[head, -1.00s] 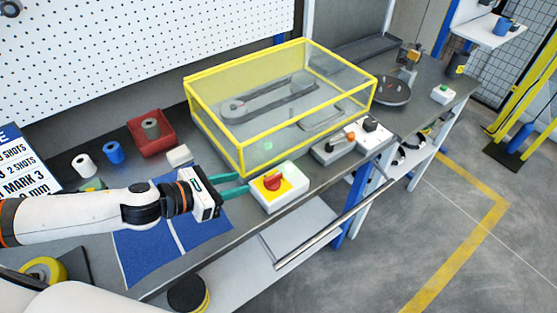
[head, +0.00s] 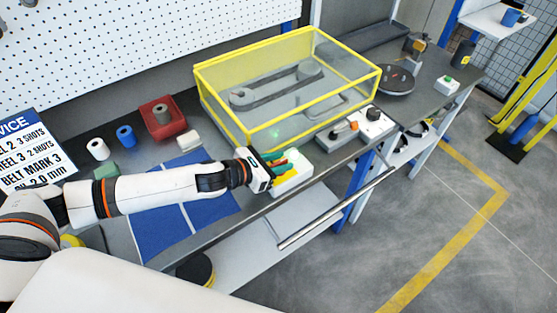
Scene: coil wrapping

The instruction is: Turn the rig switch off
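The rig switch is a white box (head: 293,183) with a yellow plate, at the front edge of the bench. Its red knob is now mostly hidden behind my gripper. My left gripper (head: 278,161) is at the switch, its green fingers reaching over the box at the knob. Whether the fingers touch or grip the knob is too small to tell. My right gripper is not in view.
A yellow-framed clear guard (head: 236,121) stands just behind the switch. A grey control box with an orange lever (head: 352,126) is to its right. A blue mat (head: 160,233), a red bin (head: 150,125) and small rolls lie left.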

